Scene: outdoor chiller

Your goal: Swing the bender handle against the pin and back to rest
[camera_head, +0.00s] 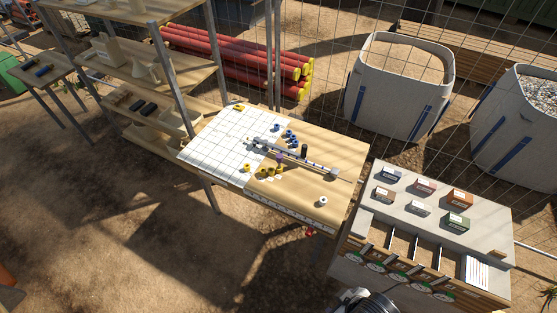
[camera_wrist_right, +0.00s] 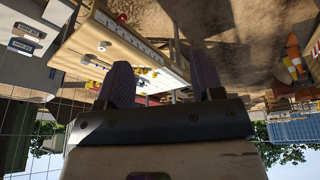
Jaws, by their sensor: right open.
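The bender (camera_head: 290,157) lies on the wooden workbench (camera_head: 345,150) in the head view, a long grey tool slanting from the white grid sheet toward the right. A short black upright cylinder (camera_head: 304,151) stands at its middle; I cannot tell whether it is the handle's grip or the pin. My right gripper (camera_wrist_right: 163,78) is open and empty in the right wrist view, its two fingers apart. The bench (camera_wrist_right: 120,40) shows beyond the fingers, tipped over, with small parts on it. The gripper is apart from the bender. My left gripper is not in view.
Blue and yellow small parts (camera_head: 247,168) lie around the bender on the bench. A white ring (camera_head: 323,201) sits near its front edge. A grey-topped counter (camera_head: 405,225) with several small boxes stands to the right. Shelves (camera_head: 150,75) stand at the left.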

